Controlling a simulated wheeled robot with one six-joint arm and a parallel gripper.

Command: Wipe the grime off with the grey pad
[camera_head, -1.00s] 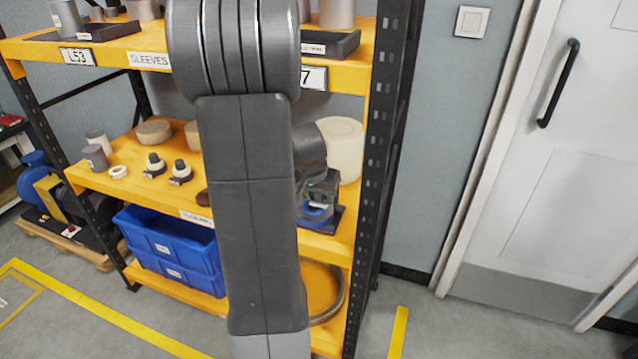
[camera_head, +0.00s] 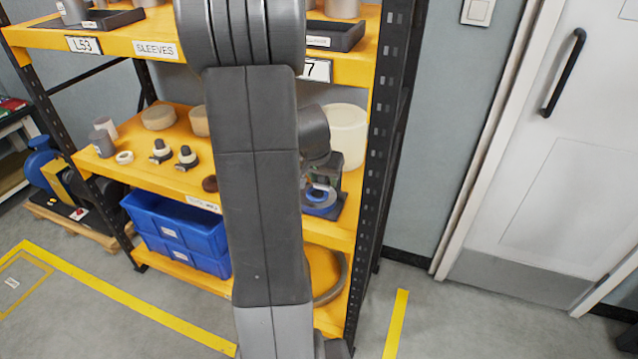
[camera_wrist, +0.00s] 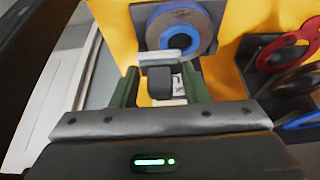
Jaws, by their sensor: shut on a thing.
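My gripper (camera_wrist: 160,80) shows in the wrist view with two green fingers closed around a dark block with a light grey strip at its far end, which looks like the grey pad (camera_wrist: 160,55). In the head view the blue ring (camera_head: 322,198) sits at the shelf's right end, below my gripper (camera_head: 325,172), partly hidden by my arm. I cannot make out the grime clearly.
A dark tray (camera_wrist: 262,85) with red, brown and blue rings stands right of the blue ring in the wrist view. A cream cylinder (camera_head: 346,135) stands behind my gripper, near the rack's black post (camera_head: 385,150). Blue bins (camera_head: 180,232) sit below.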

